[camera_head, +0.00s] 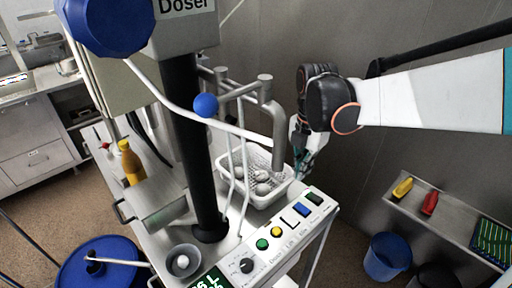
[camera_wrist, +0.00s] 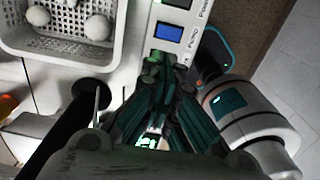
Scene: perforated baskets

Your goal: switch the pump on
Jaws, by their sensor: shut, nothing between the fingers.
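The blue pump switch (camera_wrist: 172,32) is on the white control panel in the wrist view, with a "Pump" label beside it.
The power switch (camera_wrist: 178,3) is next to the blue one. A perforated white basket (camera_head: 228,166) holds several pale round items. A grey pipe (camera_head: 279,140) stands close to my gripper. The panel also has a knob (camera_head: 246,266), a green button (camera_head: 262,244) and a yellow button (camera_head: 277,231).

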